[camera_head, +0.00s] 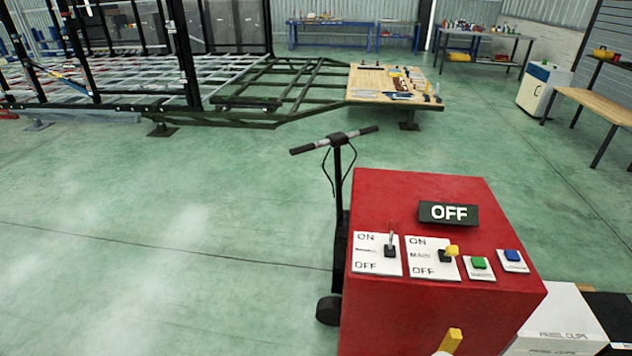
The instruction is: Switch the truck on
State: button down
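The truck is a red box-shaped body (420,312) with a black tiller handle (337,140) behind it. A black sign (448,213) on top reads OFF. Two white plates marked ON and OFF carry switches: a grey toggle (391,238) on the left, its tip toward ON, and a yellow-tipped switch (452,250) on the right plate, its exact position unclear. A green button (479,262) and a blue button (512,255) sit to their right. A yellow piece (451,341) with a pale end juts up at the bottom edge; I cannot tell what it belongs to. I cannot make out my gripper.
White boxes marked panel clips (560,325) stand right of the truck. A trailer chassis (250,90) with a wooden board (365,85) of small items is behind. Workbenches line the back, with a wooden bench (590,102) at right. The green floor left of the truck is clear.

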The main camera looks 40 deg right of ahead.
aim_at(453, 250)
jog(key=z, duration=1.2)
